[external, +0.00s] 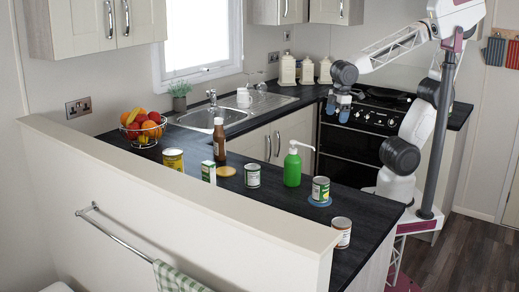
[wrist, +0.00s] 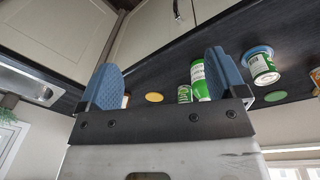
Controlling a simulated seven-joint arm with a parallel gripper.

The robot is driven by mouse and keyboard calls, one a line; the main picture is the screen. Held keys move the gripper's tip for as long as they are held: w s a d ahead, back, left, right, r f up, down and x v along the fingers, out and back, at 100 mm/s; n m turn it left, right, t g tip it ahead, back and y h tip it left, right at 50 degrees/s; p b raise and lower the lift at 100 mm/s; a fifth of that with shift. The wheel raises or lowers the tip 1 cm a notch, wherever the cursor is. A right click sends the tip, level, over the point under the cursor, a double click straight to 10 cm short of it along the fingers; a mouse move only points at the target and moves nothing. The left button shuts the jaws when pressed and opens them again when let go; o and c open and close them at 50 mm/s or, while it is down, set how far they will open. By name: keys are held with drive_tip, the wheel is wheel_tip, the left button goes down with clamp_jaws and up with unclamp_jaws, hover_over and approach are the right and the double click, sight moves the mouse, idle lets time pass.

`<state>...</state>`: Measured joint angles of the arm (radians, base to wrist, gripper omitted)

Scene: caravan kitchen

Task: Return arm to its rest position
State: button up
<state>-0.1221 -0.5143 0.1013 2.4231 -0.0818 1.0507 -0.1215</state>
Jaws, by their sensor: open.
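My gripper (external: 337,110) hangs in the air in front of the cooker, at the end of my raised arm. Its two blue fingers point down in the external view. In the wrist view the fingers of my gripper (wrist: 160,62) stand wide apart with nothing between them. It is open and empty, and it touches nothing that I can see. The worktop (external: 280,204) lies below and to the left of it.
A green pump bottle (external: 293,167), a can (external: 320,189) on a blue coaster, another can (external: 341,232), a brown bottle (external: 219,140) and a fruit basket (external: 144,128) stand on the worktop. The cooker (external: 364,130) is behind my gripper. The sink (external: 206,119) is further left.

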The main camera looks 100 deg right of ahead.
drive_tip(key=s+d+m, duration=0.1)
drive_tip(key=s+d+m+t, duration=0.1)
drive_tip(key=s, duration=0.1)
drive_tip(key=s+d+f+m, duration=0.1)
drive_tip(key=shift+s+d+t+y, duration=0.15)
drive_tip(key=shift+s+t+y, duration=0.15)
drive_tip(key=shift+s, duration=0.05)
